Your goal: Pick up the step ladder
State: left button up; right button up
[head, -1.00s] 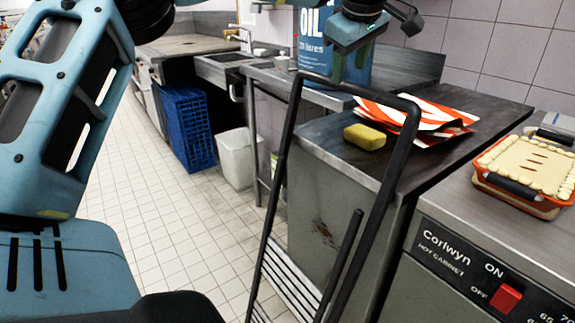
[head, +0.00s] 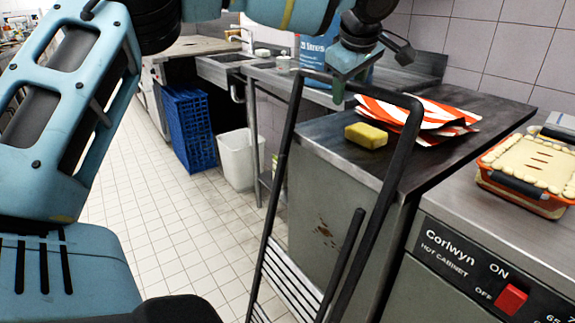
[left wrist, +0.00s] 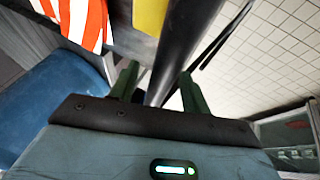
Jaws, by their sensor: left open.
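The step ladder (head: 382,200) stands in front of the counter in the head view, with a dark tubular frame and pale ribbed steps low down. Its top bar runs across under my left gripper (head: 352,86), which points down and is open. In the left wrist view, a dark bar of the ladder (left wrist: 183,45) passes between the two green fingers of my left gripper (left wrist: 158,76), with gaps beside it. The ladder's feet are out of the head view. My right gripper is not in view.
A yellow sponge (head: 366,135) and red-striped cloth (head: 440,122) lie on the dark counter behind the ladder. A hot cabinet (head: 450,262) with a pie (head: 527,168) is at right. A white bin (head: 237,160) and blue crates (head: 188,130) stand left. The tiled floor there is clear.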

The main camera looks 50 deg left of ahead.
pick_arm(q)
jog(key=shift+f, duration=0.25)
dwell(0.3)
jog(key=shift+c, duration=0.4)
grip_shut()
jog(key=shift+r, duration=0.15)
